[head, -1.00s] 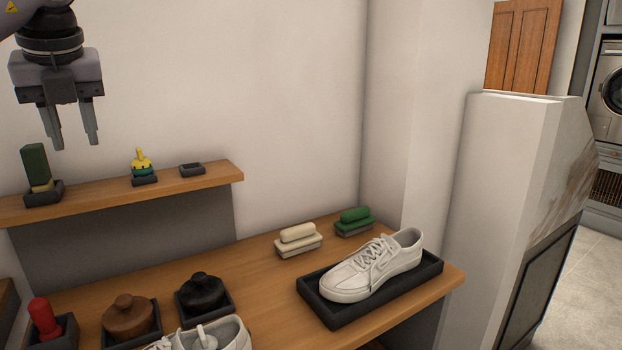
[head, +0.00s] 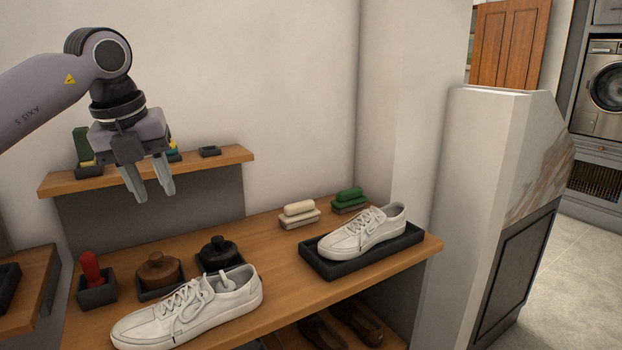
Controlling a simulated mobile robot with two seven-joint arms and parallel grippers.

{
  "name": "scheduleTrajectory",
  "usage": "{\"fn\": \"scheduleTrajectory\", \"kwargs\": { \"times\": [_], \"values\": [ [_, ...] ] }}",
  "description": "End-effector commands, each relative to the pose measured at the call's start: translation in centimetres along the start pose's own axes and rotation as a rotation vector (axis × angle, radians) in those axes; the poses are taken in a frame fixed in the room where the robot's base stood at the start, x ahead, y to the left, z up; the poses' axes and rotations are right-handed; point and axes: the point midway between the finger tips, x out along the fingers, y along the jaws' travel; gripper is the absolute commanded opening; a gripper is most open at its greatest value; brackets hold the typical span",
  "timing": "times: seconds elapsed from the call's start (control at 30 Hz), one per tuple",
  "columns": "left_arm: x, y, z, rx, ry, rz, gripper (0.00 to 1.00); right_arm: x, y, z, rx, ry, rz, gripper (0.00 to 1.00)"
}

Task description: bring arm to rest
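My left gripper (head: 151,193) hangs from my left arm at the upper left of the head view, its fingers pointing down. The fingers are apart with nothing between them, so it is open and empty. It is in front of the small wall shelf (head: 215,165) and above the bench (head: 285,255), touching neither as far as I can see. My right gripper is not in view.
A white shoe (head: 190,308) lies at the bench's front left. Another white shoe (head: 360,232) sits in a black tray (head: 335,270) at right. Behind are a cream brush (head: 299,212), a green brush (head: 348,198), and holders with a red-handled item (head: 91,268), brown pot (head: 159,268) and black pot (head: 218,252).

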Motion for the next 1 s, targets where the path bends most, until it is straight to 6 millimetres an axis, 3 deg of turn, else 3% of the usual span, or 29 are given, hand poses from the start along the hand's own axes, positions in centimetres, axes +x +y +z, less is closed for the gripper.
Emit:
{"fn": "scheduleTrajectory", "kwargs": {
  "times": [0.03,0.2,0.4,0.7,1.0],
  "values": [
    [2.1,-1.7,-1.1,0.046,0.046,-0.058,0.35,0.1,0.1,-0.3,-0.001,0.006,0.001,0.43],
    [7.5,-7.0,-5.3,0.166,0.188,-0.287,0.35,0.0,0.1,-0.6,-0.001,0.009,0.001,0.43],
    [11.4,-12.4,-11.0,0.224,0.348,-0.583,0.35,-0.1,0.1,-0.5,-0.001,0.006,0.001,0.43],
    [13.3,-17.8,-17.9,0.132,0.541,-1.034,0.35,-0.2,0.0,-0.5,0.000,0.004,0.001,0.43],
    [13.2,-19.6,-20.7,-0.173,0.650,-1.424,0.35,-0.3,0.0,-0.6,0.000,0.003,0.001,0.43]
  ]
}}
